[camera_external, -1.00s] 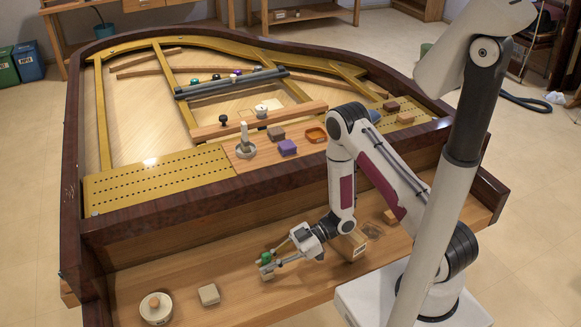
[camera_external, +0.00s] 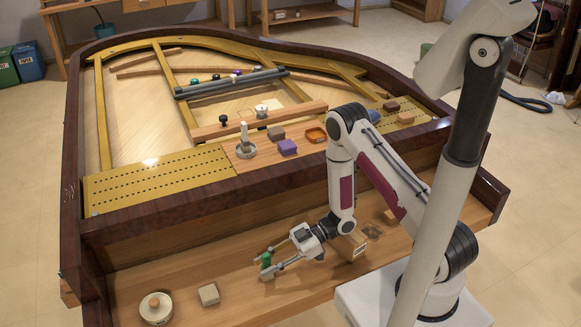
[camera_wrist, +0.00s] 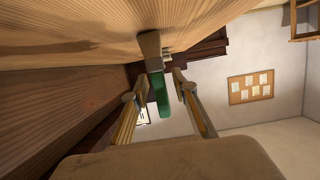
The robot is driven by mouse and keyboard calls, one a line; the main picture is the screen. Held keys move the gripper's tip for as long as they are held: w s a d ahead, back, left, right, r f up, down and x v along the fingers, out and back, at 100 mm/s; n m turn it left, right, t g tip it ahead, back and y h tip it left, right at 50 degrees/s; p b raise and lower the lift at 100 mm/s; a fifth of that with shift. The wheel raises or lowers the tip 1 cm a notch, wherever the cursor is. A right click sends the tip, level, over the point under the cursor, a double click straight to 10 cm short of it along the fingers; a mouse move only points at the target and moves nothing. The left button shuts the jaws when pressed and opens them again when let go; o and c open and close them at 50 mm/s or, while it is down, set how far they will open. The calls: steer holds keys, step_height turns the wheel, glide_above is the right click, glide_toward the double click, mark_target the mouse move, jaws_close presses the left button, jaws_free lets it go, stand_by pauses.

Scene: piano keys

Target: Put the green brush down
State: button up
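The green brush (camera_external: 265,260) is at the wooden keybed shelf (camera_external: 225,270) at the front of the piano, left of my wrist. In the wrist view the brush (camera_wrist: 160,92) shows its green part between my fingers and a tan block-like end against the wood surface. My gripper (camera_external: 264,265) is low over the shelf, with its fingers spread on either side of the brush. In the wrist view gaps show between the brush and both fingers of my gripper (camera_wrist: 156,88). The fingers partly hide the brush in the external view.
A round pale container (camera_external: 156,307) and a beige block (camera_external: 209,294) sit on the shelf to the left. A wooden box (camera_external: 350,245) stands right of my gripper. The piano's front wall (camera_external: 200,235) rises behind. The shelf between the beige block and my gripper is clear.

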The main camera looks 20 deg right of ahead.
steer(key=shift+r, duration=0.15)
steer(key=shift+v, duration=2.6)
steer(key=shift+a+r, duration=0.15)
steer(key=shift+r, duration=3.3)
steer(key=shift+w, duration=0.1)
